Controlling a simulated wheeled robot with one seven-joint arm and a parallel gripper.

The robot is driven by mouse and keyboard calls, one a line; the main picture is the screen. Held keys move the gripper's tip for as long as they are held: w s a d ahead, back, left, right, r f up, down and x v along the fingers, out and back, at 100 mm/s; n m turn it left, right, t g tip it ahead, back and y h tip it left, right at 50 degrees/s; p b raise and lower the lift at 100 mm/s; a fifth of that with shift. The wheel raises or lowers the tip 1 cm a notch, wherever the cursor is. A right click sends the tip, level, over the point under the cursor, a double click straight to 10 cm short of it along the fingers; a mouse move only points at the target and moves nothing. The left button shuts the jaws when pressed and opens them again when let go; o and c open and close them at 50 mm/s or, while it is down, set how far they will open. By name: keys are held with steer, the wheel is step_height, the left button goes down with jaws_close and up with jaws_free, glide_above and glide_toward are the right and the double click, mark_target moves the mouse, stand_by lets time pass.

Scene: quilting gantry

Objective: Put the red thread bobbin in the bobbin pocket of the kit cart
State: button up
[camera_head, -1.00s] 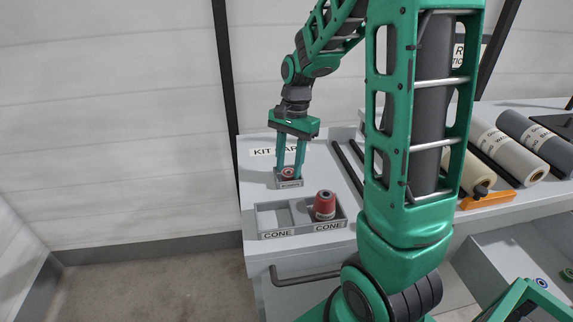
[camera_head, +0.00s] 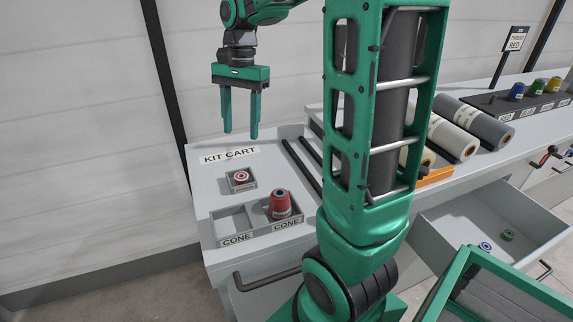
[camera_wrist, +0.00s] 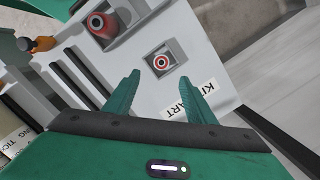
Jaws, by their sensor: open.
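The red thread bobbin (camera_head: 241,177) sits in the small bobbin pocket (camera_head: 240,188) on top of the kit cart (camera_head: 205,199). In the wrist view the bobbin (camera_wrist: 161,63) shows as red and white rings inside the grey pocket (camera_wrist: 172,50). My gripper (camera_head: 240,134) is open and empty, raised above the cart behind the pocket. Its two fingers (camera_wrist: 160,95) also show in the wrist view, apart from the bobbin.
A red cone (camera_head: 280,204) stands in the right compartment of the cone tray (camera_head: 236,226); the left compartment is empty. Two dark rails (camera_head: 300,168) lie on the right. An open drawer (camera_head: 462,240) holds a blue bobbin (camera_head: 486,246) and a green bobbin (camera_head: 507,235).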

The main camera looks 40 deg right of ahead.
steer(key=s+d+f+n, duration=0.1)
steer(key=s+f+n, duration=0.2)
steer(key=s, duration=0.9)
steer(key=s+d+f+n+h, duration=0.1)
steer(key=s+f+n, duration=0.3)
steer(key=s, duration=0.8)
steer(key=shift+s, duration=0.15)
steer(key=shift+t, duration=0.3)
